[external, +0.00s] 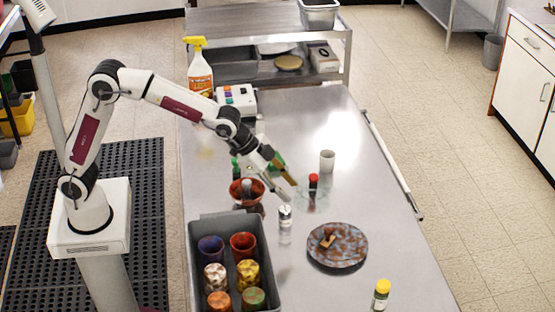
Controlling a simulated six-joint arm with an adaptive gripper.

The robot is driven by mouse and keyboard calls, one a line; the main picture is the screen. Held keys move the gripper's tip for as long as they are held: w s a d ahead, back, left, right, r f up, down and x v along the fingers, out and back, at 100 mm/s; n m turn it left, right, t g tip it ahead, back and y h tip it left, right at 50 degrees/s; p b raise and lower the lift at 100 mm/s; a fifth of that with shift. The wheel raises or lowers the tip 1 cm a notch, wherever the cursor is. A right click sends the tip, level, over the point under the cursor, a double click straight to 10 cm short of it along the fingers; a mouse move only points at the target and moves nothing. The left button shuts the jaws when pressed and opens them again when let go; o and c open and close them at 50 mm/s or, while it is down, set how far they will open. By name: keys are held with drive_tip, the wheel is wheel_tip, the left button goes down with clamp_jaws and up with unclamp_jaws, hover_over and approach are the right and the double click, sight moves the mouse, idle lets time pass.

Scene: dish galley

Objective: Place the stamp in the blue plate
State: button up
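The plate (353,257) is round, mottled blue-grey and rust brown, and lies on the right half of the steel table. A small reddish-brown object with a tan part, which looks like the stamp (327,238), rests on the plate, left of its middle. My gripper (291,192) is up and to the left of the plate, over the table, pointing down and right. Its two fingers are spread apart and I see nothing between them. It is apart from the stamp and the plate.
A grey bin (273,284) with several patterned cups stands at the front left. A red-brown bowl (237,197) holding a grey-topped item, a shaker (285,218), a red-capped bottle (313,184) and a pale cup (327,161) stand near my gripper. A yellow-capped bottle (381,294) is at front right.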

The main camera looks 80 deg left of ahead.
drive_tip(key=s+a+r+n, duration=0.1)
drive_tip(key=s+a+r, duration=0.25)
drive_tip(key=s, duration=0.35)
drive_tip(key=s+a+r+n+y, duration=0.1)
drive_tip(key=s+a+r, duration=0.1)
drive_tip(key=s+a, duration=0.3)
drive_tip(key=s+a+r+n, duration=0.1)
drive_tip(key=s+a+r, duration=0.15)
drive_tip(key=s, duration=0.55)
drive_tip(key=s+a+f+n, duration=0.2)
drive_tip(key=s, duration=0.8)
drive_tip(key=s+a+f+n+g, duration=0.1)
drive_tip(key=s+a+f, duration=0.1)
drive_tip(key=s, duration=0.9)
drive_tip(key=shift+a+f+n+g+y, duration=0.15)
drive_tip(key=shift+a+n+g+y, duration=0.2)
drive_tip(key=shift+a, duration=0.4)
